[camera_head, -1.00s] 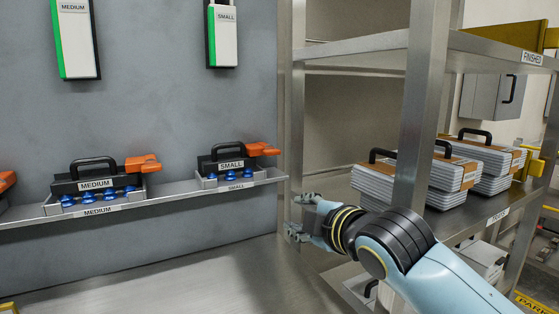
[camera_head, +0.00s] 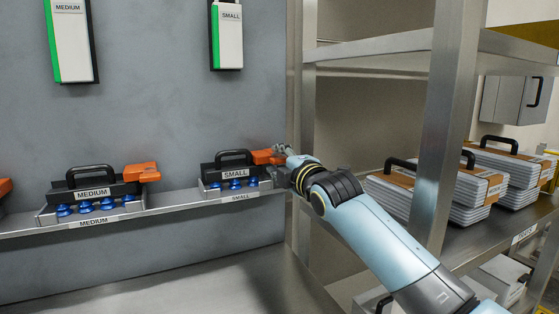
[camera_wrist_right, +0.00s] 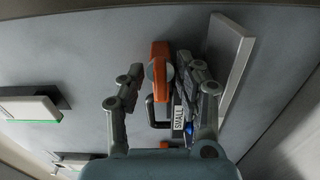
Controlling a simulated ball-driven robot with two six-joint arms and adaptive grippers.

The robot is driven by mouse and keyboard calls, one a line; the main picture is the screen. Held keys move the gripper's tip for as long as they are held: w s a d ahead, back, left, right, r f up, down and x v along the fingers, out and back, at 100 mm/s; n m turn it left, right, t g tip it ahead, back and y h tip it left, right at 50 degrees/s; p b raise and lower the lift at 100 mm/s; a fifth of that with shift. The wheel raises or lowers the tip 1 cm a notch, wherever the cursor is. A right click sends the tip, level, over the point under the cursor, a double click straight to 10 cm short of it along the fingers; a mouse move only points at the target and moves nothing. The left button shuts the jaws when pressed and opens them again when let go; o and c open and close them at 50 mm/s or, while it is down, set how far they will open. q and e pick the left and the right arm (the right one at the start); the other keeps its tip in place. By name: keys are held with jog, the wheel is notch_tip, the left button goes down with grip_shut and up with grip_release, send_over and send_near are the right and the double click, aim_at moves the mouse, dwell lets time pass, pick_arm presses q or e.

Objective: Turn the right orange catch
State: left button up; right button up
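The right orange catch (camera_head: 263,157) sticks out from the right end of the black-handled clamshell labelled SMALL (camera_head: 233,174). My right gripper (camera_head: 281,160) is at the catch's right end and hides part of it. In the right wrist view, the catch (camera_wrist_right: 160,55) lies between the two fingers of my right gripper (camera_wrist_right: 159,70). The fingers are spread, one on each side of it; I cannot tell whether either touches it. My left gripper is not in view.
The SMALL and MEDIUM clamshells stand on a narrow metal ledge (camera_head: 170,209) with blue pieces under them. The MEDIUM one has its own orange catch (camera_head: 141,172). A steel shelf post (camera_head: 441,120) and stacked trays (camera_head: 425,200) stand to the right of my arm.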

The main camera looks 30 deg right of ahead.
jog(key=shift+w, duration=0.15)
grip_shut()
jog(key=shift+m, duration=0.3)
jog(key=m+p, duration=0.1)
jog(key=m, duration=0.1)
jog(key=shift+m+p, duration=0.3)
jog(key=m+p, duration=0.1)
jog(key=m, duration=0.2)
jog(key=shift+m, duration=0.3)
jog(key=m, duration=1.1)
jog(key=shift+f, duration=0.1)
